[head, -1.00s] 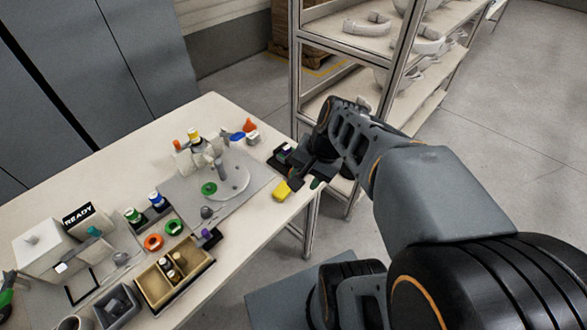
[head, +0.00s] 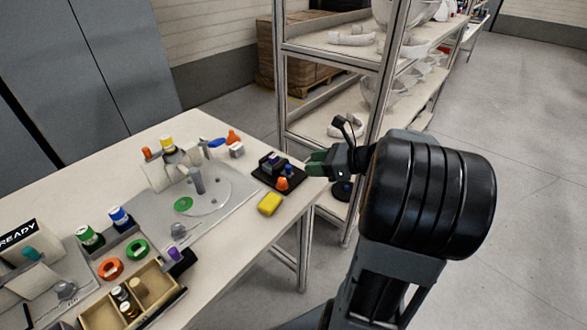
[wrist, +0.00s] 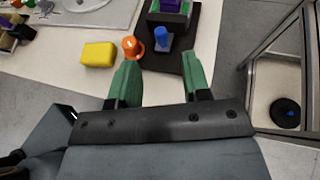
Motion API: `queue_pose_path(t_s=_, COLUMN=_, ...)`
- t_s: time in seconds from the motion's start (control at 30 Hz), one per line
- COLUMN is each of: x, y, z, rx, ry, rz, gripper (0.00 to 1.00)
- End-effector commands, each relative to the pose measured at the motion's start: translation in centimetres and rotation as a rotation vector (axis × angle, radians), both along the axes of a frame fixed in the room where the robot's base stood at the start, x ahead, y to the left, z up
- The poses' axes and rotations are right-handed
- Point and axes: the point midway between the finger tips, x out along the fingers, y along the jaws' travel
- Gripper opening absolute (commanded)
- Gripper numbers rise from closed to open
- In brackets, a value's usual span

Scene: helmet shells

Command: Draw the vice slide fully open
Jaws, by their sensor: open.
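The vice (head: 266,164) sits on a dark base plate (head: 263,179) near the right end of the table. Its dark body holds a purple piece, and the body with the purple piece is at the top edge of the wrist view (wrist: 171,12). A blue knob (head: 289,169) stands on the plate's near side, and it also shows in the wrist view (wrist: 161,38). My gripper (wrist: 162,60) has green fingers, open and empty. In the head view my gripper (head: 318,163) is just right of the plate, by the table edge. The blue knob appears ahead of the gap between the fingers, apart from them.
An orange cone-like piece (wrist: 132,47) stands beside the blue knob. A yellow block (head: 270,203) lies near the table edge. A metal shelf rack (head: 283,80) stands close behind the gripper. Bins and coloured rings fill the table's left.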

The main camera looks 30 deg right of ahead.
Motion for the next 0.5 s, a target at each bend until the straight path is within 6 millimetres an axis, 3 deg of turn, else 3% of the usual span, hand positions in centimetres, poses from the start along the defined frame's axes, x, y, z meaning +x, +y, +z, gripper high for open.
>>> queue_pose_path(t_s=0.23, x=2.8, y=2.8, z=-1.8, rx=0.000, ry=0.001, rz=0.004, gripper=0.44)
queue_pose_path(t_s=0.5, x=4.5, y=4.1, z=-2.6, rx=-0.001, ry=0.000, rz=0.001, gripper=0.44)
